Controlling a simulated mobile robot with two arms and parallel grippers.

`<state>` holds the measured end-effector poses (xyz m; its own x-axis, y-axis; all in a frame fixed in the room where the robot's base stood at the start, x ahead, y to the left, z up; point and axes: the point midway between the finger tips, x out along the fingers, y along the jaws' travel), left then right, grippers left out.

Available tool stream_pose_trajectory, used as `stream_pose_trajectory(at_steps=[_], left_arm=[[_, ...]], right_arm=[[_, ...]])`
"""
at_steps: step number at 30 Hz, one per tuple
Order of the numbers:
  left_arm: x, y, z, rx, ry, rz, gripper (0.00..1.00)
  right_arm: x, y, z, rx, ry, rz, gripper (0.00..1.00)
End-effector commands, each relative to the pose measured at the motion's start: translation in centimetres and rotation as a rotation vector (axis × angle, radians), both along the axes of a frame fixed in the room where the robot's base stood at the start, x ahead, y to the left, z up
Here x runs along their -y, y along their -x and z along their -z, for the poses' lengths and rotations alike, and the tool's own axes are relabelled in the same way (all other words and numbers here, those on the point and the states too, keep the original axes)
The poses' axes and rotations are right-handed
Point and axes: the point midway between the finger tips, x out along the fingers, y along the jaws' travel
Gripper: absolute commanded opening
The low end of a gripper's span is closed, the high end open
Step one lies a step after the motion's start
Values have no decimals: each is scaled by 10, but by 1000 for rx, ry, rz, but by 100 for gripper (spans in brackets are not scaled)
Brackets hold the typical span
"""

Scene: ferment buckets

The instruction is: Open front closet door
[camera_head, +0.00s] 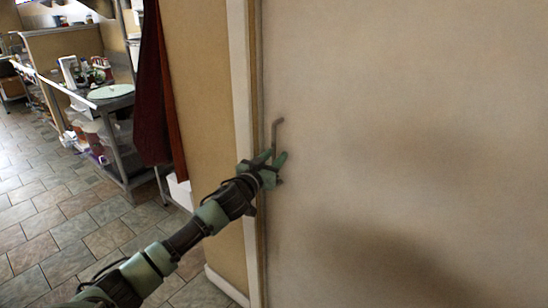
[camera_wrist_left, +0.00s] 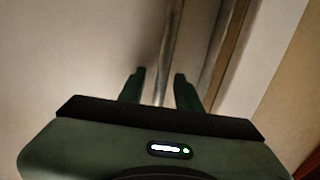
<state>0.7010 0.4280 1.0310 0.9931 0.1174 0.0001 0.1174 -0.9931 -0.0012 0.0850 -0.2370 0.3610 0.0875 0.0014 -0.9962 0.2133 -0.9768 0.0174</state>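The closet door (camera_head: 410,110) is a large pale panel filling the right side of the head view, and it looks shut against its frame. Its slim upright metal handle (camera_head: 276,132) is near the door's left edge. My left gripper (camera_head: 273,158) is at the lower part of the handle. In the left wrist view, its two dark fingers (camera_wrist_left: 160,78) are apart, with the handle bar (camera_wrist_left: 170,45) running between them. I see gaps beside the bar, so the fingers do not look closed on it. My right gripper is not in view.
A white door frame (camera_head: 241,90) and tan wall (camera_head: 200,80) stand left of the door. Dark red cloths (camera_head: 152,100) hang on the wall. A metal table (camera_head: 112,102) with items stands farther left. The tiled floor (camera_head: 50,215) is open at left.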

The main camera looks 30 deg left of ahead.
Motion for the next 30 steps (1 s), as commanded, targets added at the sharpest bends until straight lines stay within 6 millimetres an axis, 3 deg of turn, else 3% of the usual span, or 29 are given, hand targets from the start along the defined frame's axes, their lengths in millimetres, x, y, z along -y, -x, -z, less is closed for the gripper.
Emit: stream_pose_trajectory(at_steps=[4,7,8,30], left_arm=[[0,0,0,0,0,0,31],[0,0,0,0,0,0,3],[0,0,0,0,0,0,0],[0,0,0,0,0,0,0]], right_arm=[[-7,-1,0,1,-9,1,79],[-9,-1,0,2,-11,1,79],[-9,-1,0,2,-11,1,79],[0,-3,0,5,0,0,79]])
